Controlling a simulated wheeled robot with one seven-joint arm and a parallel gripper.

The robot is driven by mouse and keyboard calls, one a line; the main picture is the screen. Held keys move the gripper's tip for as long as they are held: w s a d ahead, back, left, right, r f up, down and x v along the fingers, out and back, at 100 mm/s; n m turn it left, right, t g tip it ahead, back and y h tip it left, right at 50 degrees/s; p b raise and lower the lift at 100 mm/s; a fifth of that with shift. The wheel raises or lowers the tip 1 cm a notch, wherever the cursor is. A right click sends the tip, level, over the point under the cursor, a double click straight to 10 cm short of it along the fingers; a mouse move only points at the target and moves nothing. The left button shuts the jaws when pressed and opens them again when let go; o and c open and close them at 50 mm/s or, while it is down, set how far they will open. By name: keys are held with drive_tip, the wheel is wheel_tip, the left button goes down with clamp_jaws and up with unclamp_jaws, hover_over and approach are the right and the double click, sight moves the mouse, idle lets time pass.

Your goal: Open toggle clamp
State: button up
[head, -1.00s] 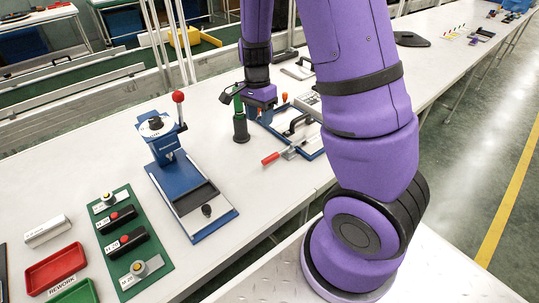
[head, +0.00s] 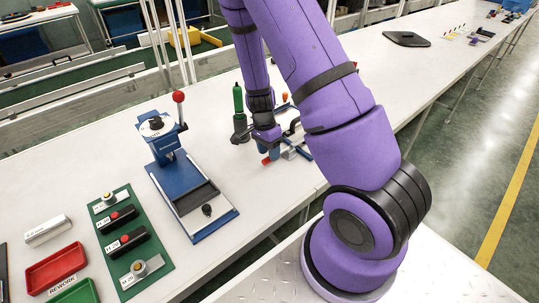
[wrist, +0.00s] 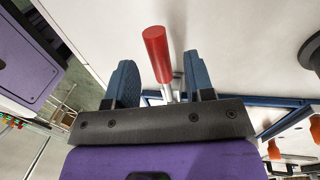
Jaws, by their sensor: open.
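The toggle clamp shows as a red handle (wrist: 157,55) on a metal lever in the wrist view. Its tip (head: 266,161) just shows in the head view at the blue fixture frame (head: 303,152). My gripper (wrist: 160,76) is open, with its two blue fingers on either side of the lever and a gap to each. The red grip points out beyond the fingertips. In the head view my gripper (head: 268,153) hangs over the clamp and hides much of it. The clamp's base and jaw are hidden behind my arm.
A green-handled tool (head: 238,105) stands upright just left of my gripper. A blue press (head: 163,145) with a red-knobbed lever stands farther left. A green board (head: 150,245) and red tray (head: 56,268) lie front left. A dark flat plate (head: 407,39) lies at the back.

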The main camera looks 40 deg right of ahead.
drive_tip(key=shift+s+f, duration=0.2)
drive_tip(key=shift+f, duration=0.65)
clamp_jaws()
